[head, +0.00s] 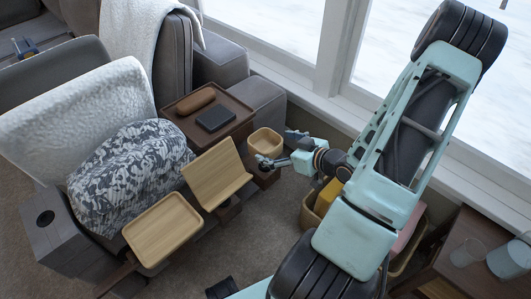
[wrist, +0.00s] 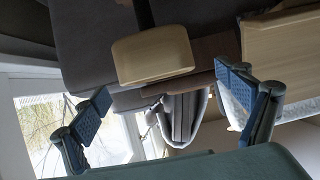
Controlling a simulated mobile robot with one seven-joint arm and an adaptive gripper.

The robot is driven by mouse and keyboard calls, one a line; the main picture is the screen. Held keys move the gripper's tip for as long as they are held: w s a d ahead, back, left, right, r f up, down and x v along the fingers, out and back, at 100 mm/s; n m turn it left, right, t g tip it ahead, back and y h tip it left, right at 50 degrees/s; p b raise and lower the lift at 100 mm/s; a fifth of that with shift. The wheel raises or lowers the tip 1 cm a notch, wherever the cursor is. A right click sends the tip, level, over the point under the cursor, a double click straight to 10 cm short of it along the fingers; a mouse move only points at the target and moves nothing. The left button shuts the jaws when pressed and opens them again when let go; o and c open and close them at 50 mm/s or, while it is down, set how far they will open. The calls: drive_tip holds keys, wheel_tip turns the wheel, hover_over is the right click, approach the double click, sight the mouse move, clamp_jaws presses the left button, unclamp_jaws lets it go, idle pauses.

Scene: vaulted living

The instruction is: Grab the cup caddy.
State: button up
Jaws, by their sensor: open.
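The cup caddy looks to be the small light-wood container (head: 265,143) with rounded corners, beside the dark side table in the head view. In the wrist view, its pale wooden side (wrist: 152,60) shows in the upper middle, beyond and between the two fingers. My gripper (head: 282,149) is just to its right in the head view, with its fingers spread. The wrist view shows the open fingers (wrist: 165,98) well apart with nothing between their tips. I cannot tell the exact gap to the caddy. Its underside and what it rests on are hidden.
A dark side table (head: 240,112) holds a brown roll (head: 196,101) and a dark box (head: 216,117). A wooden panel (head: 218,172) and a wooden tray (head: 163,229) stand to the left, near the sofa. A box with yellow contents (head: 326,197) lies below my arm. The window wall is behind.

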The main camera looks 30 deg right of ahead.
drive_tip(key=b+x, duration=0.1)
drive_tip(key=x, duration=0.4)
drive_tip(key=shift+w+r+b, duration=0.1)
drive_tip(key=shift+w+b, duration=0.2)
drive_tip(key=shift+b, duration=0.1)
drive_tip(key=shift+d, duration=0.1)
drive_tip(key=c, duration=2)
